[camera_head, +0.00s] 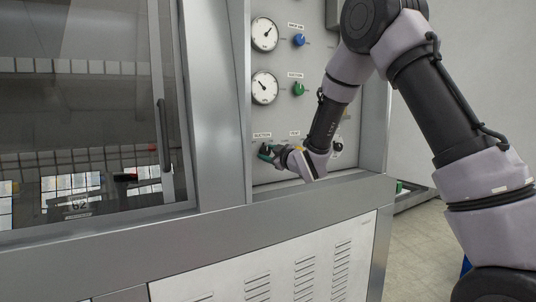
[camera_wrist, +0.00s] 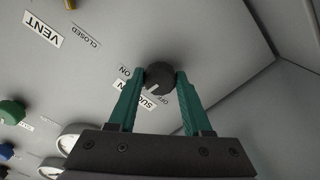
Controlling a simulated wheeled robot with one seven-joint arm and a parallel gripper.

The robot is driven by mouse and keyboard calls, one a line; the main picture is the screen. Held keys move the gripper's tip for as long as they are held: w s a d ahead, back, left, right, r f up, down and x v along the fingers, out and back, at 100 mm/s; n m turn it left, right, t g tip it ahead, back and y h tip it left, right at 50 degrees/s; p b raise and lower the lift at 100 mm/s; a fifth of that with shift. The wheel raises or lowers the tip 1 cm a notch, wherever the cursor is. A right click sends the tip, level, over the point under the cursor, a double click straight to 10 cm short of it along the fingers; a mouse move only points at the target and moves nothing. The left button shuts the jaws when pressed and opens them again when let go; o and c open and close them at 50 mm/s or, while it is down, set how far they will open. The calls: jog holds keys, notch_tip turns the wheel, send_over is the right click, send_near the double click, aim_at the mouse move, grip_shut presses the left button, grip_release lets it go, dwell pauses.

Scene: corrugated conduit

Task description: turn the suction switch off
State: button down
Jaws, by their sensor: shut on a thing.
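The suction switch (camera_wrist: 159,73) is a dark round knob on the grey panel, under a label reading SUCTION in the head view. My gripper (camera_wrist: 161,78) has its two green fingers on opposite sides of the knob and is shut on it. The wrist view is turned nearly upside down. ON is printed to the knob's left and OFF below it. A pale mark on the knob points down and slightly left in that view, between the two words.
A green knob (camera_head: 298,89), a blue knob (camera_head: 299,40) and two white gauges (camera_head: 264,87) are higher on the panel. A VENT label (camera_wrist: 42,29) shows in the wrist view. A glass-fronted cabinet (camera_head: 85,110) stands left. A metal ledge (camera_head: 300,200) runs below the panel.

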jog(key=n, duration=1)
jog(key=shift+n, duration=0.3)
dwell(0.4)
jog(key=shift+c, duration=1.7)
grip_release()
jog(key=v, duration=1)
jog(key=shift+s+d, duration=0.3)
jog(key=shift+d, duration=0.05)
